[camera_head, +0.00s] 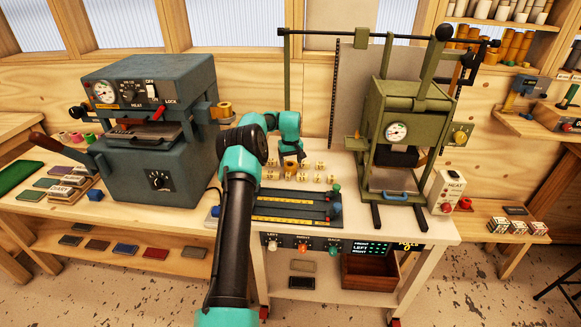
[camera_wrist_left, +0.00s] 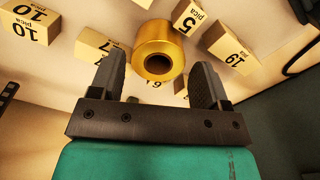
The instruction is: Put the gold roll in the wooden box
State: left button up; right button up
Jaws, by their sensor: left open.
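The gold roll (camera_wrist_left: 158,48) stands on the pale bench top among small wooden blocks. It shows in the wrist view with its dark core hole facing me, between and slightly beyond the fingertips. In the head view the roll (camera_head: 290,164) is partly hidden under my left gripper (camera_head: 289,153). My left gripper (camera_wrist_left: 160,62) is open and empty, pointing down, with a finger to each side of the roll; I cannot tell whether they touch it. The wooden box (camera_head: 368,284), reddish-brown and open-topped, sits on the lower shelf at the right. My right gripper is out of view.
Several pica-marked blocks (camera_wrist_left: 96,45) lie close around the roll. A grey hot press (camera_head: 150,130) stands left, a green press (camera_head: 405,125) right. A dark ruled plate (camera_head: 290,205) lies in front. The bench's front panel (camera_head: 300,243) is above the box.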

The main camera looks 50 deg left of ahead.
aim_at(291, 165)
pick_arm(q)
notch_tip(291, 165, up, 8)
jog(key=shift+r, duration=0.25)
dwell(0.4)
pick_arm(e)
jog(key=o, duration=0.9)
pick_arm(q)
jog(key=shift+d+f, duration=0.1)
